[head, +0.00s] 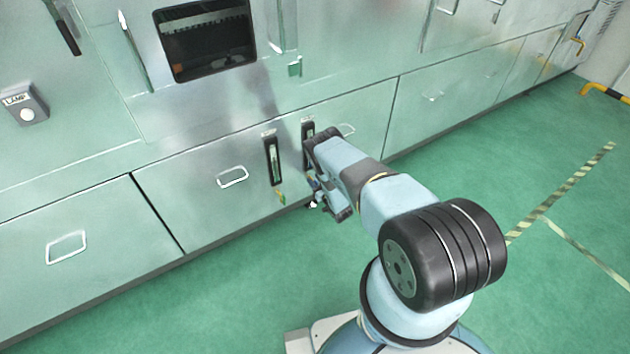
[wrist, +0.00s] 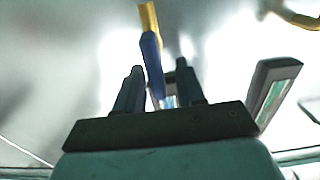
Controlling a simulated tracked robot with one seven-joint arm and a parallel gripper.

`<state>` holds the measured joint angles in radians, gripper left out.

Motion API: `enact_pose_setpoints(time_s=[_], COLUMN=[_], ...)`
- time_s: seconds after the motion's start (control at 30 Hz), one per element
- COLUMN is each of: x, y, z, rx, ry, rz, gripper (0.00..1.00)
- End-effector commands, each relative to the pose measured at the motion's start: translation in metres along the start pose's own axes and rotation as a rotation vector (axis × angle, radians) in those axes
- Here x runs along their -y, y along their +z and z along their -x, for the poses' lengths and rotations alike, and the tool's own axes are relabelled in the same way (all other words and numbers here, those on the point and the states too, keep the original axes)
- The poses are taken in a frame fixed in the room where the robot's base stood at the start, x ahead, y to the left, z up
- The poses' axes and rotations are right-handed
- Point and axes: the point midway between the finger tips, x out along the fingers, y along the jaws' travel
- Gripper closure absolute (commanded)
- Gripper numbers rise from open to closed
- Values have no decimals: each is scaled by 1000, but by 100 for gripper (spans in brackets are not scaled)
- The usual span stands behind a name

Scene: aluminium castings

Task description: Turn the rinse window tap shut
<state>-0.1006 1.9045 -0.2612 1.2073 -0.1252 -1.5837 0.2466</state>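A tap with a blue lever (wrist: 152,62) and a yellow, brass-looking end (wrist: 148,17) shows in the wrist view. My gripper (wrist: 160,68) is open, with its two dark fingers on either side of the lever; I cannot tell whether either touches it. In the head view my gripper (head: 317,190) is low at the cabinet front, below the right-hand sight window (head: 308,130), and largely hides this tap. A second tap with a green lever (head: 282,198) hangs below the left-hand sight window (head: 273,160). The labels above the windows are too small to read, so I cannot tell which is rinse.
The metal cabinet front carries drawer handles (head: 232,177) and a dark opening (head: 206,40). A lamp switch box (head: 25,104) is at the left. Green floor (head: 220,310) lies open in front. In the wrist view a second yellow fitting (wrist: 297,18) is at upper right.

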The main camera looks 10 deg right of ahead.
Motion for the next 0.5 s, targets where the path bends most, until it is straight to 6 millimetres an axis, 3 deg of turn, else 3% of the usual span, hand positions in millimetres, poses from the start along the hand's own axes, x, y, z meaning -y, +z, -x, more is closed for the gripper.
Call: enact_pose_setpoints(time_s=[0.4,0.5], x=[0,0], y=[0,0], z=[-8,-8], rx=[0,0], ry=[1,1], rz=[0,0], gripper=[62,70])
